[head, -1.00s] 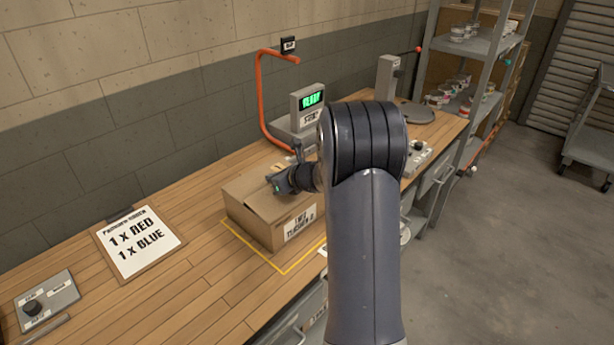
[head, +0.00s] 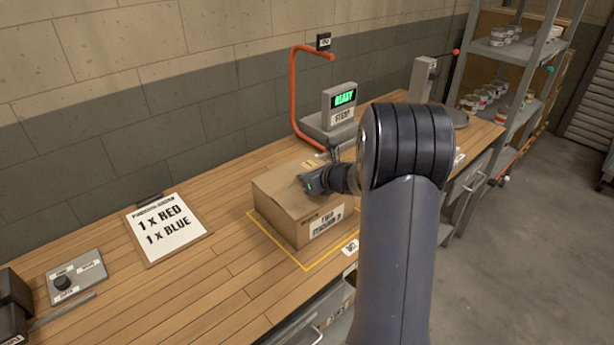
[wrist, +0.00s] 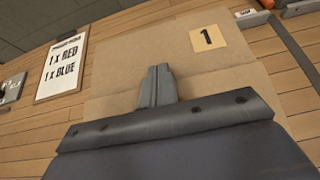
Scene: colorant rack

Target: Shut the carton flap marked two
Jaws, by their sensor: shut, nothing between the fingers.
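The cardboard carton (head: 280,215) stands on the wooden bench inside a yellow outline, with a white label on its front. In the wrist view its top (wrist: 130,75) looks flat, and a flap bears a yellow tag marked 1 (wrist: 207,38). I see no tag marked two; that part of the top may be hidden behind my gripper. My gripper (wrist: 158,72) is shut and empty, its fingertips over the carton top beside a seam. In the head view my gripper (head: 312,186) is low at the carton's top. I cannot tell whether it touches the cardboard.
A paper reading 1 x RED, 1 x BLUE (head: 168,228) lies left of the carton. A grey knob box (head: 78,277) is further left. Behind the carton stand a scale with a green display (head: 342,100) and an orange bent pipe (head: 296,95). Shelves (head: 505,50) stand right.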

